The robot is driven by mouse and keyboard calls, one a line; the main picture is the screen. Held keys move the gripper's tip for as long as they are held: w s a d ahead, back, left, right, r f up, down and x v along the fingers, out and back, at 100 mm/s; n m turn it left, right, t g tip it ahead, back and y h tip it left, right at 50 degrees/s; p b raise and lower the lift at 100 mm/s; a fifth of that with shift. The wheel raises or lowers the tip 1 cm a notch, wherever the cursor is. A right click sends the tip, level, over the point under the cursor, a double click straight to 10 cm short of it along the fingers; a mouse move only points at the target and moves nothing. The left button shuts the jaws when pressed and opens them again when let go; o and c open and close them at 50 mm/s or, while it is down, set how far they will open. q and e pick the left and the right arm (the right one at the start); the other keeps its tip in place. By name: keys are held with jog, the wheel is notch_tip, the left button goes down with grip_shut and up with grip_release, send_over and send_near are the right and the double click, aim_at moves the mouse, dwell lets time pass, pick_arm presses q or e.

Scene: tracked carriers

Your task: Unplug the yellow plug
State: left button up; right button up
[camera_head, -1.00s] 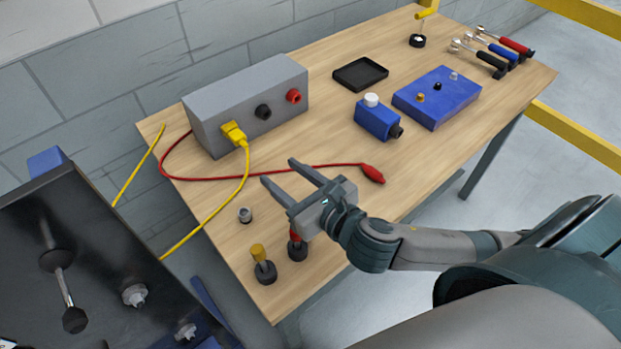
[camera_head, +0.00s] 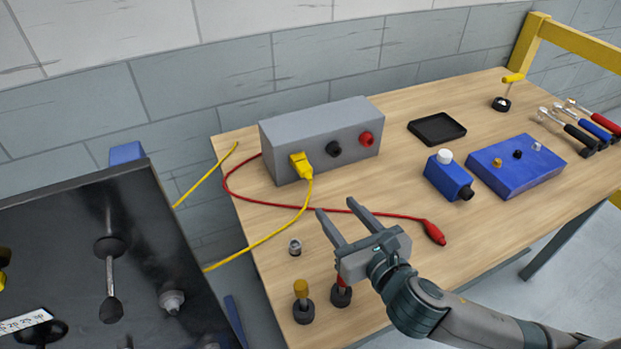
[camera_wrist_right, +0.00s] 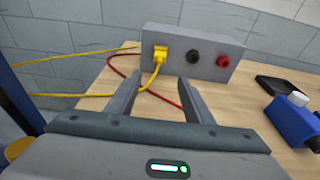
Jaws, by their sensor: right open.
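The yellow plug (camera_head: 301,166) sits in the front face of a grey box (camera_head: 340,121), at its left end. Its yellow cable (camera_head: 289,224) runs down and off the table's left side. The plug also shows in the right wrist view (camera_wrist_right: 160,53), above and between the fingers. My right gripper (camera_head: 335,206) is open and empty over the table, in front of the box and apart from the plug. It shows in the right wrist view too (camera_wrist_right: 159,86). My left gripper is not in view.
A red lead (camera_head: 435,233) lies on the table between gripper and box. Yellow and red-handled tools (camera_head: 303,302) stand at the front-left edge, the red one partly hidden by my gripper. A blue device (camera_head: 448,175), blue box (camera_head: 515,163) and black tray (camera_head: 437,129) lie right. A dark panel (camera_head: 65,230) stands left.

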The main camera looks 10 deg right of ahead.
aim_at(311, 178)
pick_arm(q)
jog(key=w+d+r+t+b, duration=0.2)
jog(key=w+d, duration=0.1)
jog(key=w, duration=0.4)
pick_arm(e)
jog(key=p+x, duration=0.1)
jog(key=x, duration=1.4)
jog(key=shift+p, duration=0.35)
jog(key=shift+w+a+f, duration=0.1)
jog(key=shift+w+f, duration=0.05)
jog(key=shift+w, duration=0.4)
jog(key=shift+w+f, duration=0.1)
jog(key=shift+w, duration=0.1)
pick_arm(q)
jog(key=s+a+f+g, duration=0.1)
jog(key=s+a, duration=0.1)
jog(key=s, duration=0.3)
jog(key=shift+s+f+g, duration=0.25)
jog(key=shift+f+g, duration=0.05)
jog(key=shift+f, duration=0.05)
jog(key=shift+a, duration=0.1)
pick_arm(e)
jog(key=c, duration=1.1)
jog(key=shift+c, duration=0.2)
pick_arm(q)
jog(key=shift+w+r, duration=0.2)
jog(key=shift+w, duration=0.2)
pick_arm(e)
jog(key=shift+s, duration=0.15)
